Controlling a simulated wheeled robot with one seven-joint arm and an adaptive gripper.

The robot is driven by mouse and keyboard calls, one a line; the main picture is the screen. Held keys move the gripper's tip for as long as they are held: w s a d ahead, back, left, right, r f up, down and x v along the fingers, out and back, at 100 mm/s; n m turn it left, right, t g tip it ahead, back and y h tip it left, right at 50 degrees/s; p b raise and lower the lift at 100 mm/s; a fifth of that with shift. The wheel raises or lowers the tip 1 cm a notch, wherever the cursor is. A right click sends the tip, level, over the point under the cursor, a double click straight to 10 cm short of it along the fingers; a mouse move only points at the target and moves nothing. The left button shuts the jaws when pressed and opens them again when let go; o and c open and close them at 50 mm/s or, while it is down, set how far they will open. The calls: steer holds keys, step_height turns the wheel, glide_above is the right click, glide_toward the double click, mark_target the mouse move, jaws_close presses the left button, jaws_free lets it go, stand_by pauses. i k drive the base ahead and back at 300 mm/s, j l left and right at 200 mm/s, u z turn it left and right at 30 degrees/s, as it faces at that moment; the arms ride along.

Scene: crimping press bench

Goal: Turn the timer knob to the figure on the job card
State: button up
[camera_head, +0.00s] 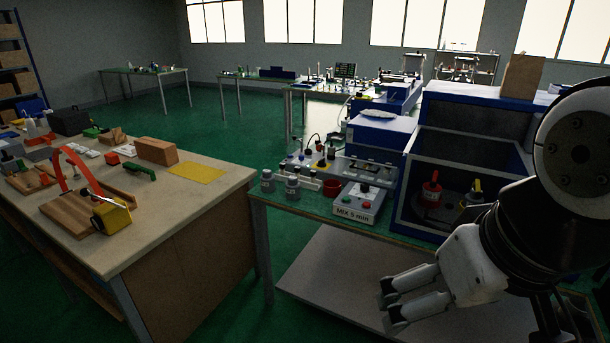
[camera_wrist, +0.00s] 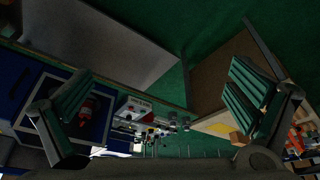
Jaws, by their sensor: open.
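A grey control box (camera_head: 359,203) stands near the front edge of the green bench. A white card (camera_head: 353,215) on its front reads "MIX 5 min". Its top carries a small dark knob (camera_head: 365,187), a red button and a green button; the knob's setting is too small to read. My gripper (camera_head: 390,301) is open and empty, below and right of the box in the picture, apart from it. In the wrist view, my gripper (camera_wrist: 162,75) shows two spread fingers, with the control box (camera_wrist: 134,106) between them, small and seen from afar.
Bottles (camera_head: 292,188) and a red cup (camera_head: 332,187) stand left of the box. A blue cabinet (camera_head: 465,150) holding red and yellow-topped items stands right. A wooden workbench (camera_head: 215,215) with tools is at left. A grey board (camera_head: 330,285) lies below the bench.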

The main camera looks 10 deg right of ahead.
mark_target(364, 188)
steer(key=i+j, duration=0.15)
steer(key=i, duration=0.3)
steer(key=i+j, duration=0.1)
steer(key=i, duration=0.3)
steer(key=i+j, duration=0.15)
steer(key=i, duration=0.3)
steer(key=z, duration=0.05)
